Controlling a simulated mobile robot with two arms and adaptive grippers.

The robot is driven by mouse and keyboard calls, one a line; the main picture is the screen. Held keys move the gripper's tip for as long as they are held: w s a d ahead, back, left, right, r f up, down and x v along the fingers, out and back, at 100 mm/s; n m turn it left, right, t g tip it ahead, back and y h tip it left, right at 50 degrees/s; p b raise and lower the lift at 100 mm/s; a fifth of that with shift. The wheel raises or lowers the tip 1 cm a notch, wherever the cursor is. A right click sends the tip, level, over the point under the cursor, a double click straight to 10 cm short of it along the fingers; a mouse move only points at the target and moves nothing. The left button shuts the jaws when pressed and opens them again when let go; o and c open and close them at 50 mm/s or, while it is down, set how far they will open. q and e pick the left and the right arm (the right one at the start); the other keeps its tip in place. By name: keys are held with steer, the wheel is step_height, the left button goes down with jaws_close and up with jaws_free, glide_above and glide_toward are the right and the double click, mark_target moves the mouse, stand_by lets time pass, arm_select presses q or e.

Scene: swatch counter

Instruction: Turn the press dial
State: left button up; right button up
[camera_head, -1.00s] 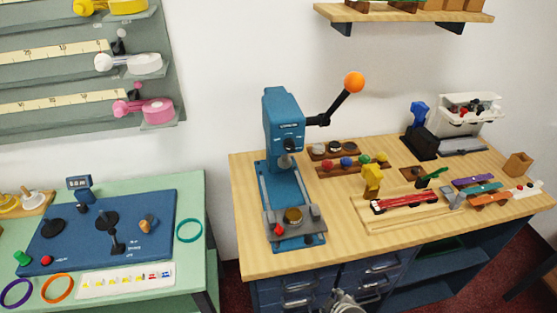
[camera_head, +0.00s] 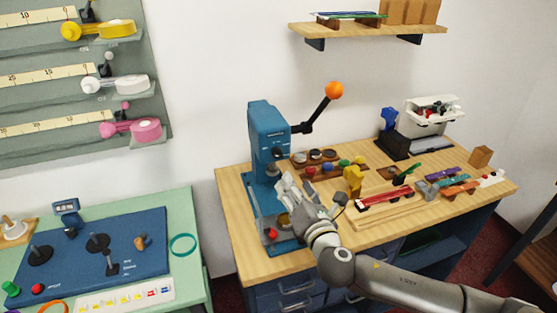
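The blue press (camera_head: 264,125) stands at the left end of the wooden bench, with a black lever arm ending in an orange ball (camera_head: 334,90). A small dark dial (camera_head: 278,154) is on the front of the press head. My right gripper (camera_head: 284,184) reaches in from the lower right, its fingers pointing up and left in front of the press column, just below the dial. They look apart from the dial, and the finger gap is too small to judge. The gripper partly hides the press base. My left gripper is out of view.
A red button (camera_head: 272,234) is on the press base. Wooden racks of coloured knobs (camera_head: 325,169), a yellow tool (camera_head: 353,179) and a red bar in a wooden tray (camera_head: 385,199) lie to the right. A green table (camera_head: 190,222) with a blue panel stands left.

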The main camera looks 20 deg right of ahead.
mark_target(279, 157)
steer(key=shift+n+t+y, duration=0.3)
steer(key=shift+n, duration=0.6)
steer(key=w, duration=0.3)
steer(key=w+r+p, duration=0.1)
steer(key=w, duration=0.3)
steer(key=w+p, duration=0.1)
steer(key=w, duration=0.3)
steer(key=shift+w+a+r, duration=0.1)
steer(key=shift+a+r, duration=0.15)
steer(key=shift+a, duration=0.1)
steer(key=c, duration=1)
steer(key=shift+c, duration=0.2)
